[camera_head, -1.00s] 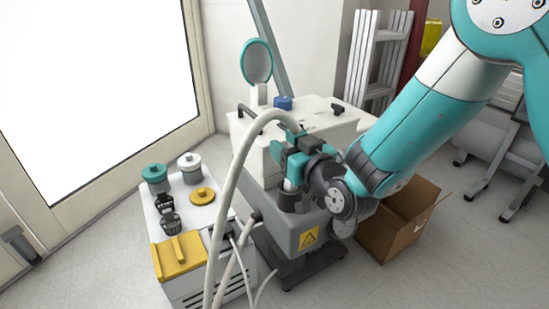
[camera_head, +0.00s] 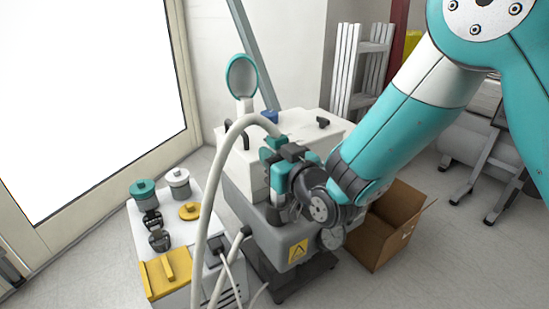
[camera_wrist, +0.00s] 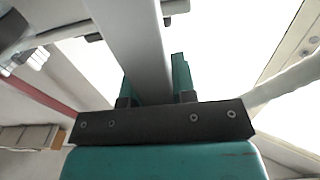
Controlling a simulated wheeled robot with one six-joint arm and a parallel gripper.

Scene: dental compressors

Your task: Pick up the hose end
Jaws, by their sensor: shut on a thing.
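The hose (camera_head: 205,205) is a thick pale grey tube. In the head view it rises from the lower left, arches over and comes down to my gripper (camera_head: 273,156). My gripper, with teal fingers and a dark body, is shut on the hose end, which the fingers and wrist largely hide. In the wrist view a straight pale grey length (camera_wrist: 135,40) passes between the two teal fingers of my gripper (camera_wrist: 155,85). The gripper is above the front of the white-and-grey compressor unit (camera_head: 262,222).
A white cabinet (camera_head: 175,225) at left carries teal, white and yellow lidded items. A round teal-rimmed mirror (camera_head: 241,77) stands behind the unit. An open cardboard box (camera_head: 385,235) is on the floor at right. Floor is clear at lower right.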

